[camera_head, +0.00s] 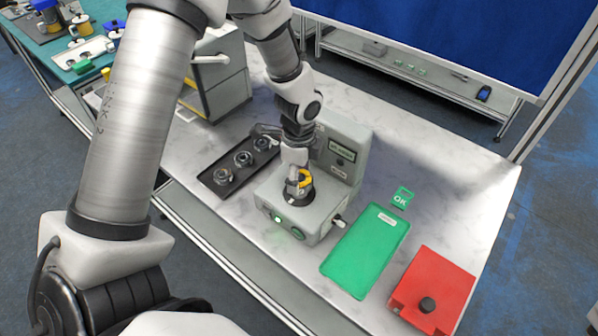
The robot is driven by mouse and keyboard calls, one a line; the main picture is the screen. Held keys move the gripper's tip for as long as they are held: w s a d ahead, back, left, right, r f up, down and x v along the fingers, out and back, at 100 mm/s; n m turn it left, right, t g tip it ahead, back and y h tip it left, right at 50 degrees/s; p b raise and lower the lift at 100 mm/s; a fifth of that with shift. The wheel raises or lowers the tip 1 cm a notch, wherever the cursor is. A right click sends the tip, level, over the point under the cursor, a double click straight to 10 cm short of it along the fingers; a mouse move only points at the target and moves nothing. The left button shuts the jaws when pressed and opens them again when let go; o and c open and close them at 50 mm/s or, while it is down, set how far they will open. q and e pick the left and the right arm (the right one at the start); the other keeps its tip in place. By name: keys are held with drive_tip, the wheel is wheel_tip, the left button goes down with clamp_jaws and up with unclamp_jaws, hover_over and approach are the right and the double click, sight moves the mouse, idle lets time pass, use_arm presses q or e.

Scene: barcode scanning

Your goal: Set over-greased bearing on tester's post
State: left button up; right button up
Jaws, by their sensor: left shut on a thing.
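The tester (325,223) is a grey box with an upright display panel (342,154) at its back and a lit green button on its front. My left gripper (298,184) points down over the top of the tester, at its dark round seat (300,195). It is shut on a small bearing with yellow on it (306,178), which I take for the over-greased bearing. The gripper and bearing hide the post, so I cannot tell whether the bearing is around it or just above it. My right gripper is out of view.
A black tray (207,178) with several dark bearings lies left of the tester. A green mat (350,266), a green OK sign (402,198) and a red box with a black knob (455,283) are to the right. A grey and yellow cabinet (232,98) stands behind left.

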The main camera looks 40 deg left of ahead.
use_arm(q)
drive_tip(key=shift+s+d+r, duration=0.2)
drive_tip(key=shift+s+r, duration=0.1)
drive_tip(key=shift+s, duration=0.1)
drive_tip(key=shift+w+a+f+p, duration=0.15)
drive_tip(key=shift+w+p, duration=0.15)
drive_tip(key=shift+s, duration=0.1)
drive_tip(key=shift+p, duration=0.35)
drive_tip(key=shift+s+f, duration=0.1)
drive_tip(key=shift+f, duration=0.95)
idle(1.0)
drive_tip(key=o, duration=1.5)
drive_tip(key=shift+c, duration=0.2)
